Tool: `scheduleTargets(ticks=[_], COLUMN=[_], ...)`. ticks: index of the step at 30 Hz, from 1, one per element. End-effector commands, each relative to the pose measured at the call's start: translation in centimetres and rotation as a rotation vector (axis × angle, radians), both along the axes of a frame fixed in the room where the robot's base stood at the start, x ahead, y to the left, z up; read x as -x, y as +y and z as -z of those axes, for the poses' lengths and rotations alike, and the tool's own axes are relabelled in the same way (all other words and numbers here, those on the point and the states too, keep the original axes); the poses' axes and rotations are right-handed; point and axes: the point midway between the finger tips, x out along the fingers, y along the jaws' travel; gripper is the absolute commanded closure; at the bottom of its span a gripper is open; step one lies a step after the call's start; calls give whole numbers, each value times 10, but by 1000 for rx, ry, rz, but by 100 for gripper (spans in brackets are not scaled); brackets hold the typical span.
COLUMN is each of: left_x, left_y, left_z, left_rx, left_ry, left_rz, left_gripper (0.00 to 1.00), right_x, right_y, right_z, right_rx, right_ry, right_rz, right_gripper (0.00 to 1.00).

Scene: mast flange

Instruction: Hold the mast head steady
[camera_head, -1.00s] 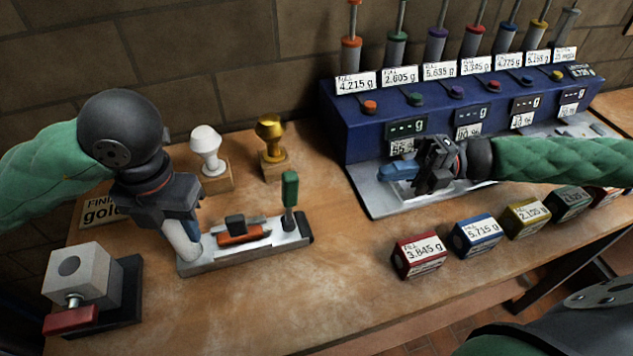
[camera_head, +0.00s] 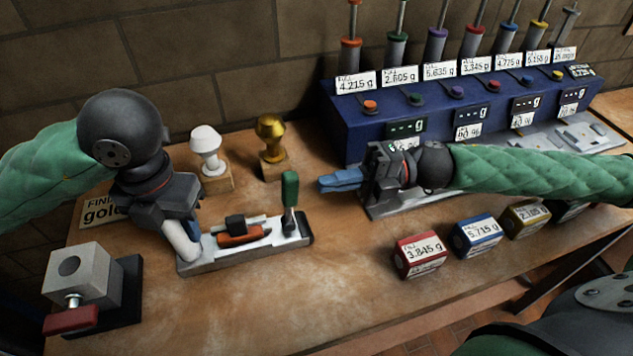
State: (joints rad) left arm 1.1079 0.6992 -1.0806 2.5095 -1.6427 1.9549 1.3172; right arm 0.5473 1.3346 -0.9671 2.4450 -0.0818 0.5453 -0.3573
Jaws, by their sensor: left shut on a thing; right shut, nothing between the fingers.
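I cannot make out any part that is plainly a mast head. My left gripper (camera_head: 184,222) points down at the left end of a metal fixture (camera_head: 205,262). It is shut on a pale rounded piece (camera_head: 183,243) there; its fingertips are partly hidden. The fixture also carries an orange block with a dark top (camera_head: 238,232) and an upright green handle (camera_head: 290,190). My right gripper (camera_head: 340,180) is shut and empty, its blue fingers pointing left above the bench, in front of the blue dispenser's left end.
The blue dispenser (camera_head: 350,125) stands at the back right, with plungers and weight labels. White (camera_head: 207,148) and gold (camera_head: 270,135) stamps stand behind the fixture. A vise-like block (camera_head: 80,275) is front left. Labelled boxes (camera_head: 420,255) line the front right. The front middle is clear.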

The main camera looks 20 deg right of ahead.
Motion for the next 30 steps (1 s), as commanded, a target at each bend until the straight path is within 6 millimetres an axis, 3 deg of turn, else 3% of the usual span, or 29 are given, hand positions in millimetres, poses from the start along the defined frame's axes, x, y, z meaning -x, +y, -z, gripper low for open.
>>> scheduleTargets(ticks=[10,30], left_x=[0,0], left_y=[0,0], left_z=[0,0], left_rx=[0,0], left_ry=[0,0], left_rz=[0,0], left_gripper=[100,100], right_x=[0,0], right_y=[28,41], right_z=[-3,-6], right_rx=[0,0], right_ry=[-1,-1], right_rz=[-1,-2], right_gripper=[100,100])
